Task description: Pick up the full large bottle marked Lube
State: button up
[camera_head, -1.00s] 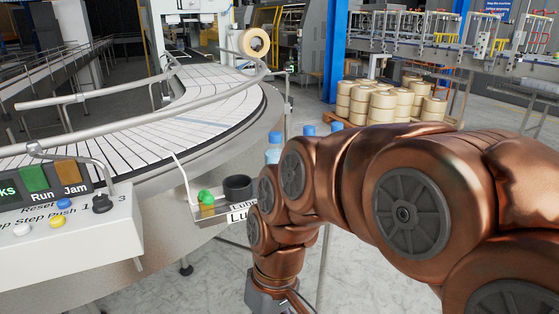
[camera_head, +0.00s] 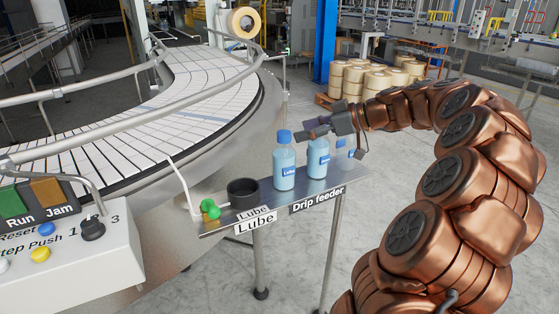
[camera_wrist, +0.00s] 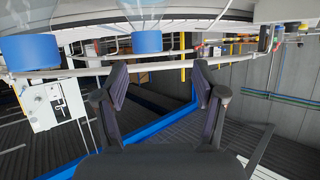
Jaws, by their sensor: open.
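Light-blue bottles with blue caps stand upright on a small metal shelf (camera_head: 225,224). The left bottle (camera_head: 284,172) is in plain view and has a small dark-blue label that appears to read Lube. A second bottle (camera_head: 317,170) stands to its right, its top hidden by my gripper. A third, smaller-looking bottle (camera_head: 344,158) is mostly hidden behind my gripper. I cannot tell their fill levels. My gripper (camera_head: 303,133) is open and empty at about cap height, with its fingers pointing left. In the wrist view the open fingers (camera_wrist: 158,75) have blue caps (camera_wrist: 147,42) beyond them.
The shelf carries Lube (camera_head: 256,222) and Drip feeder (camera_head: 318,200) signs, a black cup (camera_head: 243,194) and a green fitting (camera_head: 210,209). A curved conveyor (camera_head: 190,115) and control box (camera_head: 75,245) lie left. Tape rolls (camera_head: 355,75) stand behind. Floor to the shelf's right is clear.

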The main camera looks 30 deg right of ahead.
aim_at(285, 133)
jog(key=shift+w+a+f+p, duration=0.1)
jog(key=shift+w+f+p, duration=0.05)
jog(key=shift+w+p, duration=0.3)
jog(key=shift+w+a+f+p, duration=0.15)
jog(key=shift+w+f+p, duration=0.1)
jog(key=shift+w, duration=0.35)
jog(key=shift+w+a+f+p, duration=0.1)
jog(key=shift+w+p, duration=0.25)
jog(key=shift+w, duration=0.15)
jog(key=p+x, duration=0.1)
jog(key=x, duration=0.2)
jog(key=shift+w+d+p, duration=0.1)
jog(key=shift+p, duration=0.25)
jog(key=shift+w+a+f, duration=0.25)
jog(key=shift+w+f, duration=0.1)
jog(key=shift+c, duration=0.3)
grip_shut()
